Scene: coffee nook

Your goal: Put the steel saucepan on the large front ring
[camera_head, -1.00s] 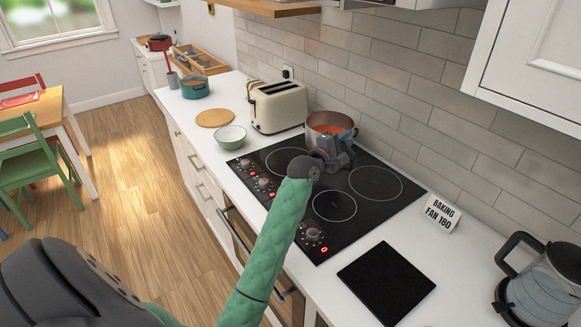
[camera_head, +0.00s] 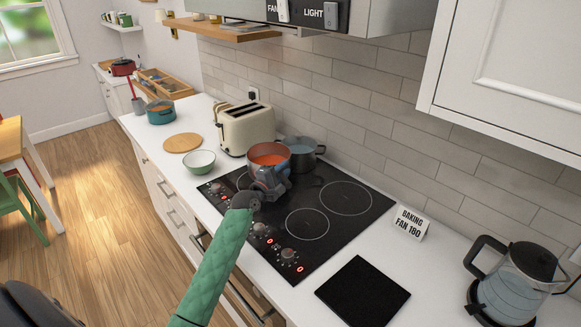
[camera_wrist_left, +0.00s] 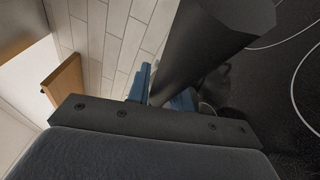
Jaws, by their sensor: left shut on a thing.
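In the left wrist view a dark tapered shape and bluish parts block most of the grip. My right gripper is not in view.
The hob's right-hand rings are bare, with lit knobs along its front edge. A cream toaster (camera_head: 246,127) stands close to the pan, and a pale green bowl (camera_head: 199,161) left of the hob. A black mat (camera_head: 362,294), a sign (camera_head: 409,223) and a glass kettle (camera_head: 515,285) are at right.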

